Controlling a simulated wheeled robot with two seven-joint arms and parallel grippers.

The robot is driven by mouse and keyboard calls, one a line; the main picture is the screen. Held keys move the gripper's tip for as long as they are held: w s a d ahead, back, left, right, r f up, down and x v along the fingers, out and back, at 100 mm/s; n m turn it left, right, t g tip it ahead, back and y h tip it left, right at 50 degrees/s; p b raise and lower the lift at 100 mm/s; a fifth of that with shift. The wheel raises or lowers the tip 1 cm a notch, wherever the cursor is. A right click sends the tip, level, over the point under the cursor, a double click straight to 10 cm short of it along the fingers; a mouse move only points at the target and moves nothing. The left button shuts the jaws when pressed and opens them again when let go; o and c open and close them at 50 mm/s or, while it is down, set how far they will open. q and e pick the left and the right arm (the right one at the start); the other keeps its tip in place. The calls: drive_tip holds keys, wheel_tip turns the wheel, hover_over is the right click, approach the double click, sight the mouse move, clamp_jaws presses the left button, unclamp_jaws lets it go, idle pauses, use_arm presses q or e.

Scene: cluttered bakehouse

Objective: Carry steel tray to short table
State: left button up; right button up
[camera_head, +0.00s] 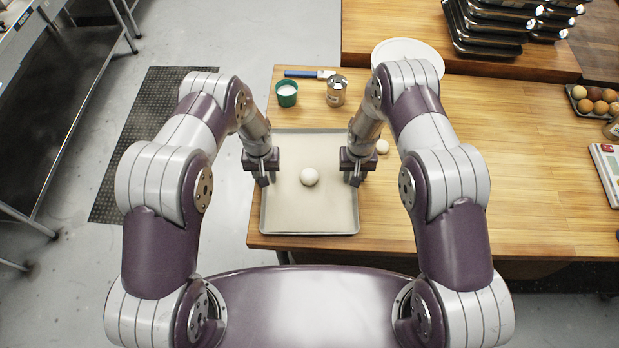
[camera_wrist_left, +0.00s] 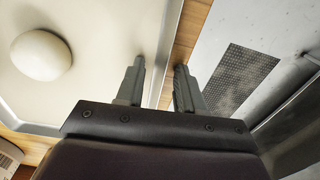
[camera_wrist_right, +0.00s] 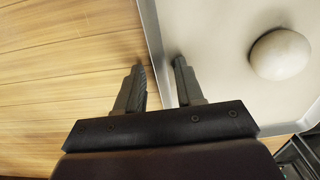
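The steel tray (camera_head: 309,228) lies on the near left corner of the wooden table, lined with pale paper. Whether the fingertips touch the rim cannot be told.
Behind the tray are a green cup (camera_head: 287,94), a metal can (camera_head: 336,91), a blue-handled tool (camera_head: 308,74) and a white plate (camera_head: 408,52). A scale (camera_head: 607,168) and eggs (camera_head: 593,99) are far right. Floor (camera_head: 225,215) is free at left.

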use_arm(q)
drive_tip(key=shift+s, duration=0.1)
use_arm(e)
drive_tip(key=shift+s, duration=0.1)
use_arm(q)
clamp_jaws()
use_arm(e)
clamp_jaws()
use_arm(q)
drive_tip(key=shift+r, duration=0.15)
use_arm(e)
drive_tip(key=shift+r, duration=0.15)
